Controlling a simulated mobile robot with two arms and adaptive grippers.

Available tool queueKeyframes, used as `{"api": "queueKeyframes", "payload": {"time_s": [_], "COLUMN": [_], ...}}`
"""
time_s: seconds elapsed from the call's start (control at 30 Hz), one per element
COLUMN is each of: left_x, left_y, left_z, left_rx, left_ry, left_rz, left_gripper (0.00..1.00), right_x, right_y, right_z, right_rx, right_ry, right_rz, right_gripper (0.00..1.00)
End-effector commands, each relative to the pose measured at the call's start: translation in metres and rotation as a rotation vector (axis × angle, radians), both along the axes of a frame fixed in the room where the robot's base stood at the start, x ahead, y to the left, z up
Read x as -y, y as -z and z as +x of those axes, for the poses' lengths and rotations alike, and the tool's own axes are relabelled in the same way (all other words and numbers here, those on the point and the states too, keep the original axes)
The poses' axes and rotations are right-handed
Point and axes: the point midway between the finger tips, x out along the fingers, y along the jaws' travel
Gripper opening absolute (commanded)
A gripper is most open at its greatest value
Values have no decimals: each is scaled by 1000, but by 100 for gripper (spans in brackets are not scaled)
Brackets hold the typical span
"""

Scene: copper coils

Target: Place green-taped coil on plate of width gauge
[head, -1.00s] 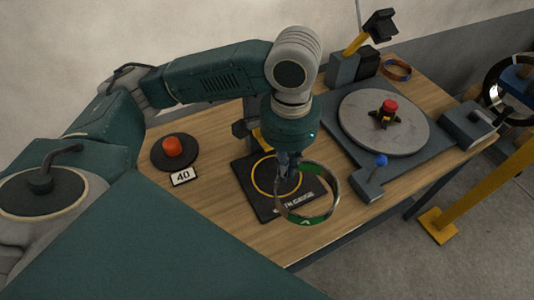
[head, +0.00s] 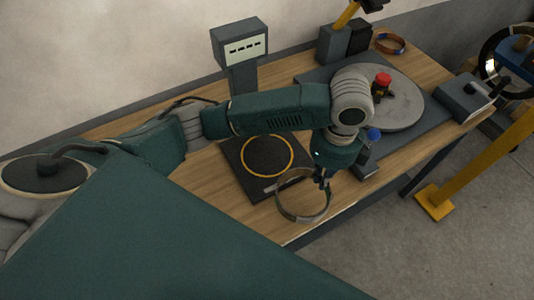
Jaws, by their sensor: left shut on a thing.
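My left gripper (head: 323,183) is shut on the rim of a thin ring-shaped coil (head: 301,219). The coil hangs tilted, over the front right part of the width gauge's plate and the table's front edge. Its band looks grey-brown; no green tape shows on it at this moment. The width gauge's dark square plate (head: 236,156), marked with a yellow circle (head: 246,165), lies to the left of the gripper. The gauge's post with its display (head: 240,49) stands behind the plate. My right gripper is not in view.
A round grey turntable (head: 407,107) with a red-topped hub (head: 382,79) stands right of my left arm. A blue-knobbed lever (head: 373,134) is close to the gripper. A copper-coloured coil (head: 389,42) lies at the back. A yellow post (head: 480,168) stands right of the table.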

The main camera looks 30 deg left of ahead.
Motion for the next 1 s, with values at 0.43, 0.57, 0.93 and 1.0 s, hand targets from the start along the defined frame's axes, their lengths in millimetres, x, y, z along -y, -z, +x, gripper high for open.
{"api": "queueKeyframes", "payload": {"time_s": [0.43, 0.57, 0.93, 1.0], "left_x": [-56, -85, -138, -141], "left_y": [2, 2, 3, 4], "left_z": [35, 52, 84, 86], "left_rx": [-2, -2, 0, 0], "left_ry": [68, 67, 73, 73], "left_rz": [5, 5, 1, 1], "left_gripper": [0, 0, 0, 0], "right_x": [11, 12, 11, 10], "right_y": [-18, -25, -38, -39], "right_z": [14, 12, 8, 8], "right_rx": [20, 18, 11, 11], "right_ry": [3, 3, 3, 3], "right_rz": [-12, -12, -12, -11], "right_gripper": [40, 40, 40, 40]}}
